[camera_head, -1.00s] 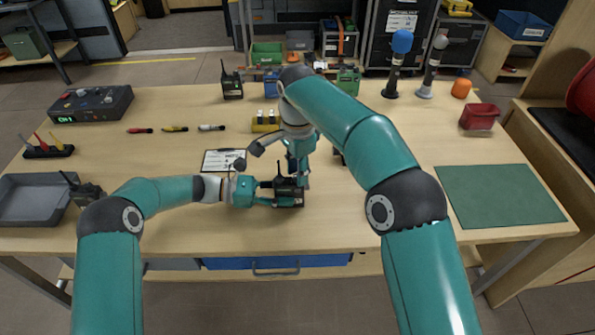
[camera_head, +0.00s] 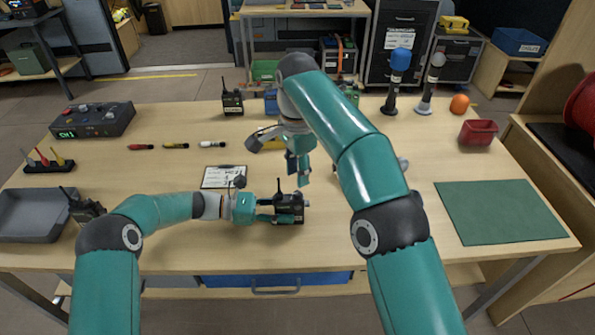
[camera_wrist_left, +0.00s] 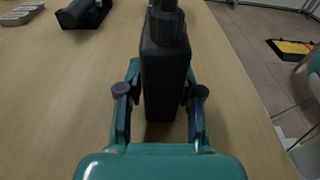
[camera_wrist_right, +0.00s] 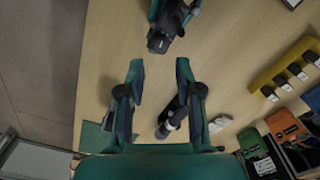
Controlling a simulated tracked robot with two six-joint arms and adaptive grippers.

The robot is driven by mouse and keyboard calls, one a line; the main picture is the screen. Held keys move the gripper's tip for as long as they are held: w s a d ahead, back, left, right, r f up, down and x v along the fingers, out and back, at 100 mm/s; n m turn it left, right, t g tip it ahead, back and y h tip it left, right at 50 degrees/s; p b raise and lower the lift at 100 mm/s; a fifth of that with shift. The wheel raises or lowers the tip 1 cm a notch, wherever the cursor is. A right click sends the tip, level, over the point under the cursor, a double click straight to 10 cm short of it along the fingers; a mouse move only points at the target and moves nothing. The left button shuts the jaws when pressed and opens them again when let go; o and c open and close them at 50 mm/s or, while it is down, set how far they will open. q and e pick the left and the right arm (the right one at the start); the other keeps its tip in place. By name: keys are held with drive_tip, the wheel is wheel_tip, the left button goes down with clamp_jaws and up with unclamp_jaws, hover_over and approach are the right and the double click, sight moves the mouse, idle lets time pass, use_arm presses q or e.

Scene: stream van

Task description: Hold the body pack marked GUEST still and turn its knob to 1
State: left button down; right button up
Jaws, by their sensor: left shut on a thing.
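A black body pack (camera_head: 289,208) with a short antenna stands near the front middle of the table. My left gripper (camera_head: 272,210) is shut on it from the left. In the left wrist view the pack (camera_wrist_left: 165,75) sits upright between both fingers, its dark knob-like top cut off by the frame edge. No marking or knob number is readable. My right gripper (camera_head: 301,172) is above and behind the pack, apart from it. In the right wrist view its fingers (camera_wrist_right: 157,90) are spread and empty, with the pack's dark top (camera_wrist_right: 160,40) beyond them.
A white label card (camera_head: 223,177) lies left behind the pack. Another black pack (camera_head: 232,103) stands at the back, and one stands by the grey tray (camera_head: 30,215). A dark cylinder (camera_wrist_right: 174,118) lies near my right gripper. The green mat (camera_head: 500,212) is empty.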

use_arm(q)
drive_tip(key=c, duration=0.7)
unclamp_jaws()
